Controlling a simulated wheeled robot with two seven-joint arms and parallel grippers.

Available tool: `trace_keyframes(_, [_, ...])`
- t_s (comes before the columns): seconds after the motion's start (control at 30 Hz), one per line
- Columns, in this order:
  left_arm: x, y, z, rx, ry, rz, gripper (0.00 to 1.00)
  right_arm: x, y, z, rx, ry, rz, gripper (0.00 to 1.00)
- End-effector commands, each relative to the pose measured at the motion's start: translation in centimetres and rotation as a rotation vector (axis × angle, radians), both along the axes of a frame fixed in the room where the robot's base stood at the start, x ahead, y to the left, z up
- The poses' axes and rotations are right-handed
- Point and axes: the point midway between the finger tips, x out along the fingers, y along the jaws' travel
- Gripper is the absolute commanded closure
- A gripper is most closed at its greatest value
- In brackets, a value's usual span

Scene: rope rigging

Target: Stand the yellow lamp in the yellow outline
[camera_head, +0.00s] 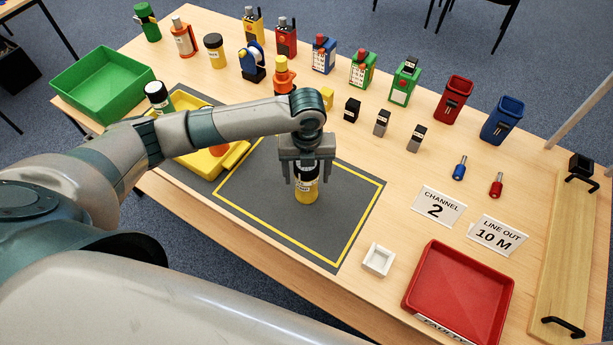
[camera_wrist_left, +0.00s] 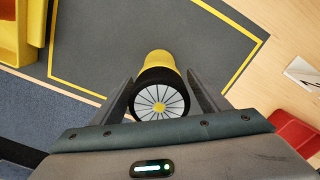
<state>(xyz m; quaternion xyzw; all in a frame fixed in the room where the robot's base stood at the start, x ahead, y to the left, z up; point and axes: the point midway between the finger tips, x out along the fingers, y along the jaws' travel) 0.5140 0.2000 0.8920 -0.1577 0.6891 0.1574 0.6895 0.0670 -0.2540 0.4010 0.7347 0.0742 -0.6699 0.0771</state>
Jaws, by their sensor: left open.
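The yellow lamp (camera_head: 306,190) has a black top and a yellow body. It stands upright on the dark grey mat, inside the yellow outline (camera_head: 364,224). My left gripper (camera_head: 306,178) is above it with its open fingers on either side of the lamp's top. In the left wrist view the lamp's round spoked top (camera_wrist_left: 159,101) shows between the two fingers (camera_wrist_left: 160,100), with gaps at the sides. The lamp's base is partly foreshortened there. My right gripper is not in view.
A yellow tray (camera_head: 235,158) stands left of the outline and a green bin (camera_head: 100,85) behind it. A small white box (camera_head: 378,260) and a red tray (camera_head: 460,295) stand to the right. Several radios, bottles and bins line the back. The mat around the lamp is clear.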

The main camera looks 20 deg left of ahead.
Motion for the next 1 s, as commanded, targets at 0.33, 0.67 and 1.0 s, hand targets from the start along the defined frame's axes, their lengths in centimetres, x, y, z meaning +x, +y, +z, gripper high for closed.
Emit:
trace_keyframes(0.33, [0.1,0.0,5.5,-0.001,-0.006,-0.002,0.31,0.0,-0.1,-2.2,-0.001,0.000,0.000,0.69])
trace_keyframes(0.67, [0.1,0.0,10.1,0.000,-0.002,0.000,0.31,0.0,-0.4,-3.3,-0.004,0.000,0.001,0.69])
trace_keyframes(1.0, [0.0,0.0,10.8,0.002,0.001,0.001,0.31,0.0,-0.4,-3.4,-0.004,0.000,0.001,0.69])
